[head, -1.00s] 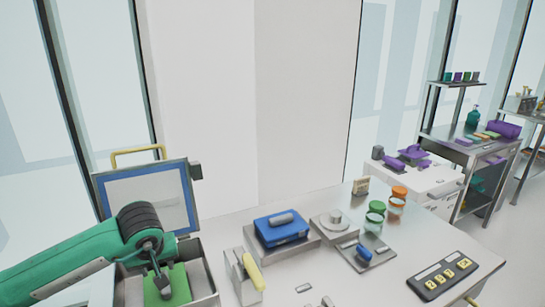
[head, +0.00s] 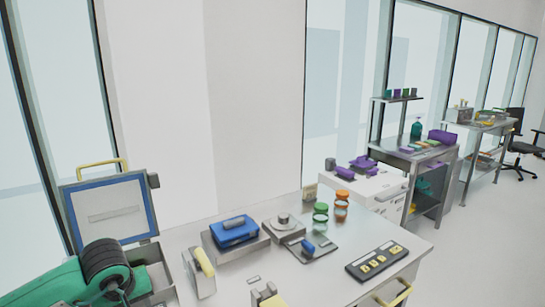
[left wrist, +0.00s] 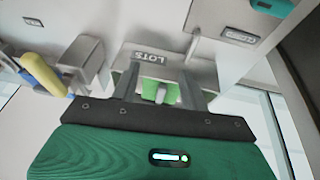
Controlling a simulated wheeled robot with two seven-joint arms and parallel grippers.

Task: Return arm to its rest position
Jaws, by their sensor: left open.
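My left arm, green with a black ribbed wrist, comes in at the lower left of the head view. Its gripper is at the bottom edge there, mostly cut off. In the left wrist view my left gripper (left wrist: 158,92) shows two grey fingers standing apart, with nothing held between them. In the head view an open case with a blue-edged lid (head: 112,211) stands beside and behind the wrist. My right gripper is not in view.
Shelving (head: 430,195) and a chair (head: 520,145) stand farther right. A glazed wall is behind.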

